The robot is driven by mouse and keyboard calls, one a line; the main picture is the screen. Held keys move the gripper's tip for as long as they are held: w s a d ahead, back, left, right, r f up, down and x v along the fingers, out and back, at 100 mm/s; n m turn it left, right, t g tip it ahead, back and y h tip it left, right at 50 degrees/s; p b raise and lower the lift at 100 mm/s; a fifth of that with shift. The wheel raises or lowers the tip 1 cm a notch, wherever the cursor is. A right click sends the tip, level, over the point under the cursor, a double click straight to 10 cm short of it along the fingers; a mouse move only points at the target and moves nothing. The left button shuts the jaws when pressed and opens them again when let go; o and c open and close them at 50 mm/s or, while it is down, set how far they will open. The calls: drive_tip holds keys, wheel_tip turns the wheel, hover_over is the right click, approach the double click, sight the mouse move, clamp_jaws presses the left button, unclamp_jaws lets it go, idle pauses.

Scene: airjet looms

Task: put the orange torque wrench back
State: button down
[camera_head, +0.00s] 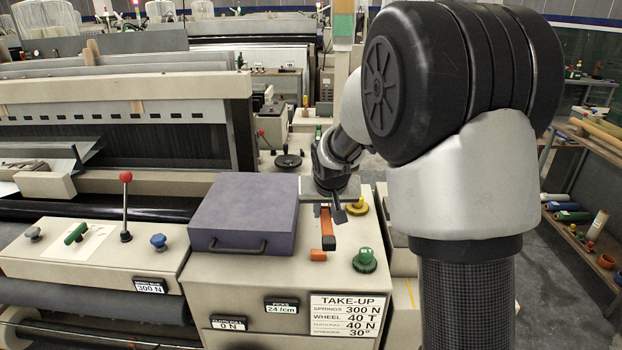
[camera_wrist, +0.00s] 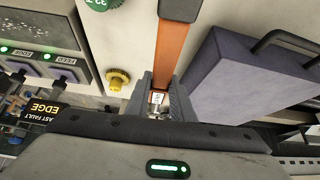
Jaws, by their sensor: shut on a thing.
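The orange torque wrench (camera_head: 326,222) is a long orange bar with a black section at its near end, over the beige cabinet top beside a purple-grey box. In the wrist view the orange bar (camera_wrist: 172,50) runs up from between my fingers to a black part at the top edge. My gripper (camera_wrist: 160,98) is shut on the wrench at a small white label. In the head view my gripper (camera_head: 338,205) is partly hidden by my own arm. A small orange piece (camera_head: 318,255) shows at the near end; I cannot tell whether it belongs to the wrench.
The purple-grey box (camera_head: 243,205) with a dark handle stands just left of the wrench. A yellow knob (camera_head: 358,206) and a green knob (camera_head: 365,260) stand to its right. A red-topped lever (camera_head: 125,205) rises at the left. The TAKE-UP label (camera_head: 345,315) is on the cabinet's front.

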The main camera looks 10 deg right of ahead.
drive_tip(key=shift+m+h, duration=0.3)
drive_tip(key=shift+m, duration=0.1)
drive_tip(key=w, duration=0.5)
drive_tip(key=w+r, duration=0.1)
drive_tip(key=w, duration=0.1)
drive_tip(key=shift+w+r+p, duration=0.1)
drive_tip(key=shift+w+p, duration=0.15)
drive_tip(key=shift+p, duration=0.15)
drive_tip(key=shift+s+b, duration=0.1)
drive_tip(key=shift+b, duration=0.25)
drive_tip(key=shift+f, duration=0.35)
wheel_tip(320, 180, down, 6)
drive_tip(key=b, duration=0.5)
drive_tip(key=shift+f+b, duration=0.15)
drive_tip(key=shift+b, duration=0.25)
drive_tip(key=shift+f+b, duration=0.9)
drive_tip(key=shift+f, duration=0.15)
drive_tip(key=c, duration=1)
unclamp_jaws()
drive_tip(key=shift+f, duration=0.1)
